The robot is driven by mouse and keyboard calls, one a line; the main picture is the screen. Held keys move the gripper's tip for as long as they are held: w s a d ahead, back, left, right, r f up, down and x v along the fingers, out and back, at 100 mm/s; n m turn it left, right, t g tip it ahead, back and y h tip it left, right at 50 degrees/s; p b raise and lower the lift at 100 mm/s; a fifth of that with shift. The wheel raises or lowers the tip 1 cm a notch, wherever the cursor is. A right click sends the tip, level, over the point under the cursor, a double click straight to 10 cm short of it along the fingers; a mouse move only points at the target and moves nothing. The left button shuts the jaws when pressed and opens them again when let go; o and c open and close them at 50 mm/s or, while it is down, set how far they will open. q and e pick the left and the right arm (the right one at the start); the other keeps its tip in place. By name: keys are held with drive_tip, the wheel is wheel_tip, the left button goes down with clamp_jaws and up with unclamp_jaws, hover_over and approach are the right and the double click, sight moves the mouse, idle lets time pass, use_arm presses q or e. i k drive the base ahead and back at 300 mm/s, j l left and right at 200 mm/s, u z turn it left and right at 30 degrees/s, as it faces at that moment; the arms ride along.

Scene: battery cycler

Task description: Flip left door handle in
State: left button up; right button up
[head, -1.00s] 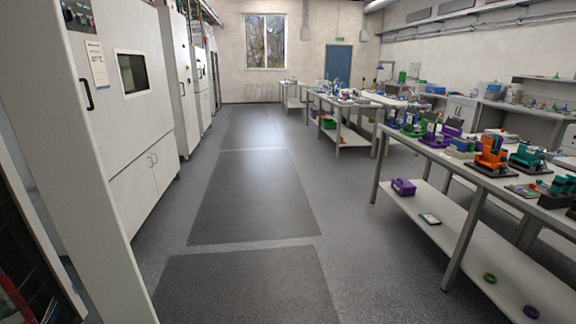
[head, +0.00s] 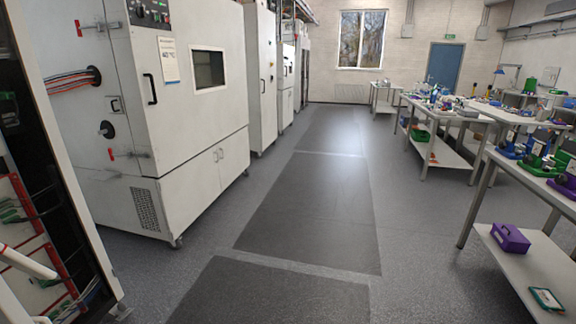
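I cannot tell which handle is the task's left door handle. A white test chamber (head: 120,120) stands at the left, with its windowed door shut. A black upright pull handle (head: 151,89) is on that door's left part. Red-ended latches show on the chamber's side, an upper one (head: 80,30) and a lower one (head: 111,154). Two small pull handles (head: 218,155) are on the lower doors. At the left edge is a dark, open-fronted cabinet (head: 20,140) with red-edged parts and cables. No gripper can be made out. A pale bar at the lower left is unclear.
Clear grey floor with dark mats (head: 310,205) runs down the aisle. Workbenches line the right, the nearest with a purple box (head: 510,238) on its lower shelf (head: 560,275). Coloured cables (head: 70,82) enter the chamber's side. More cabinets (head: 262,75) stand beyond.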

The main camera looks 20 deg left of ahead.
sight(8, 256)
drive_tip(key=i+u, duration=0.15)
drive_tip(key=u, duration=0.3)
drive_tip(key=i+u, duration=0.15)
drive_tip(key=u, duration=0.25)
drive_tip(key=i+u, duration=0.1)
drive_tip(key=u, duration=0.35)
drive_tip(key=i+l+u, duration=0.15)
drive_tip(key=u, duration=0.3)
drive_tip(key=i+l+u, duration=0.1)
drive_tip(key=u, duration=0.3)
drive_tip(key=l+u, duration=0.2)
drive_tip(key=u, duration=0.25)
drive_tip(key=i+l+u, duration=0.1)
drive_tip(key=u, duration=0.35)
drive_tip(key=l, duration=0.1)
